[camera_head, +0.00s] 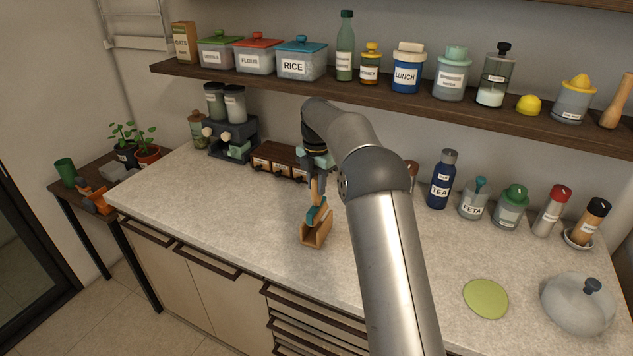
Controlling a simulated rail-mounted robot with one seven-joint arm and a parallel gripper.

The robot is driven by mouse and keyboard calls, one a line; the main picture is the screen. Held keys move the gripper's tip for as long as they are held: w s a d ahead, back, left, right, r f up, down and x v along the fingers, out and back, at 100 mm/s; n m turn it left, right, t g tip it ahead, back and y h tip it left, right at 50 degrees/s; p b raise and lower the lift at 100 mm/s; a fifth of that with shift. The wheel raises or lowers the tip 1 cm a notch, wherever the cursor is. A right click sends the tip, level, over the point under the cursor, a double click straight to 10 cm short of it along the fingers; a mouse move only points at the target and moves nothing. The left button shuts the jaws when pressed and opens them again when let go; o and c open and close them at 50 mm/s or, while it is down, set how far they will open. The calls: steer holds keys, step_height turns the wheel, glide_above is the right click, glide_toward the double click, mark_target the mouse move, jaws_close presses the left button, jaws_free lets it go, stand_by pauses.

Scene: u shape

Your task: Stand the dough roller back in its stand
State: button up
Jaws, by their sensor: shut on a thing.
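My gripper (318,181) points down over the middle of the counter, shut on the upper part of the dough roller. The dough roller (317,214) shows a teal part and some tan below the fingers; it looks slightly tilted. A small tan wooden holder (316,236), which looks like the stand, is on the counter directly below. The roller's lower end is at the holder's top; I cannot tell whether it is inside or just in front or above. My arm hides the area to the right.
A loaded shelf (390,96) runs above. The counter's left front is clear.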

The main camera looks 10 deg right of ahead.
steer(key=shift+f, duration=0.55)
steer(key=o, duration=0.9)
steer(key=shift+r, duration=0.1)
step_height(320, 180, up, 12)
steer(key=shift+r, duration=0.25)
steer(key=s+a+r+m, duration=0.1)
steer(key=s+r+m, duration=0.3)
steer(key=s+m, duration=0.4)
steer(key=s+f+m, duration=0.4)
steer(key=s+m, duration=0.1)
steer(key=s, duration=0.7)
steer(key=s+f+m+t, duration=0.1)
steer(key=s+f+m, duration=0.3)
steer(key=s, duration=0.8)
steer(key=s+d+f+m, duration=0.1)
steer(key=s+f+m, duration=0.3)
steer(key=s+m, duration=0.4)
steer(key=shift+s+f, duration=0.1)
steer(key=shift+s, duration=2.15)
